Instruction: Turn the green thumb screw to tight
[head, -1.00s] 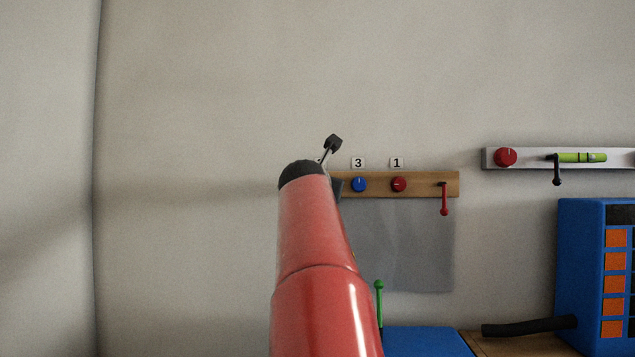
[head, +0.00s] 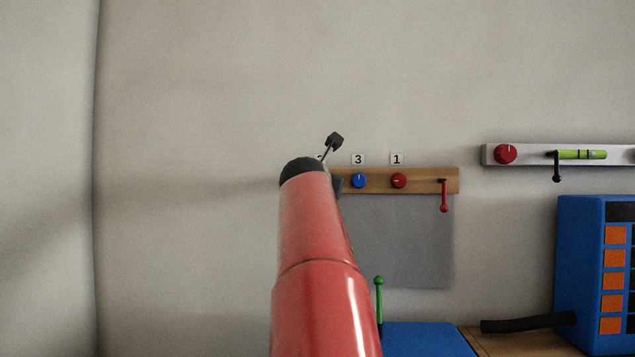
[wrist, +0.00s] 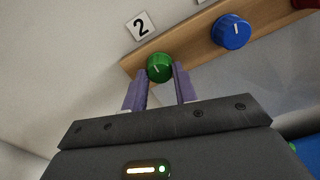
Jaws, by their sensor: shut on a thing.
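The green thumb screw (wrist: 160,68) is a round knob with a pale pointer mark, on a wooden rail (wrist: 191,57) below a white card marked 2 (wrist: 141,26). My gripper (wrist: 162,80) has its two purple fingers on either side of the screw, shut on it. The mark points up and to the left in the wrist view. In the head view my red arm hides the green screw and the fingers; the wooden rail (head: 430,181) shows to the right of the arm.
A blue knob (wrist: 231,31) sits close to the right of my gripper, under card 3 (head: 358,159). A red knob (head: 399,181) and a red lever (head: 444,196) are farther right. A green lever (head: 379,300) stands below. The wall at left is clear.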

